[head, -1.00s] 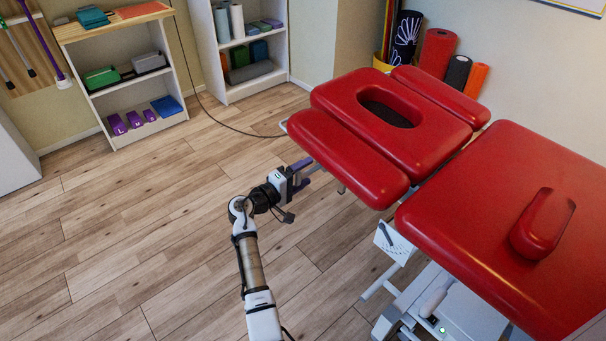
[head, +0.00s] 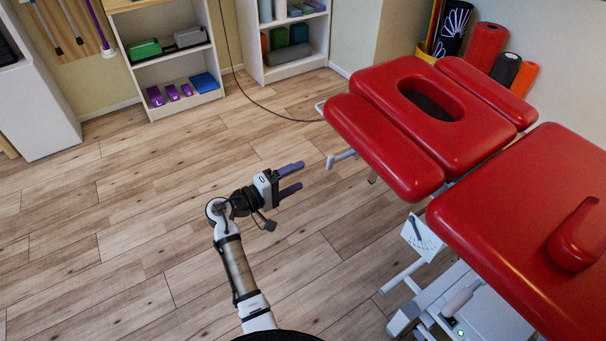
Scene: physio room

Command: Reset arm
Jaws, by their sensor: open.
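My gripper (head: 293,179) is open and empty, its two purple-grey fingers pointing right over the wooden floor. My arm reaches up from the bottom of the head view and bends at the wrist. The gripper is apart from the red treatment table (head: 378,143), just left of its headrest end. A grey handle (head: 341,158) sticks out from the table's headrest side towards the gripper, with a small gap in the picture between them.
The treatment table fills the right side. A small shelf (head: 172,66) and a taller white shelf (head: 290,66) stand at the back. A white cabinet (head: 42,100) is at the far left. A cable (head: 262,105) lies on the floor. The floor (head: 110,230) left of my arm is clear.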

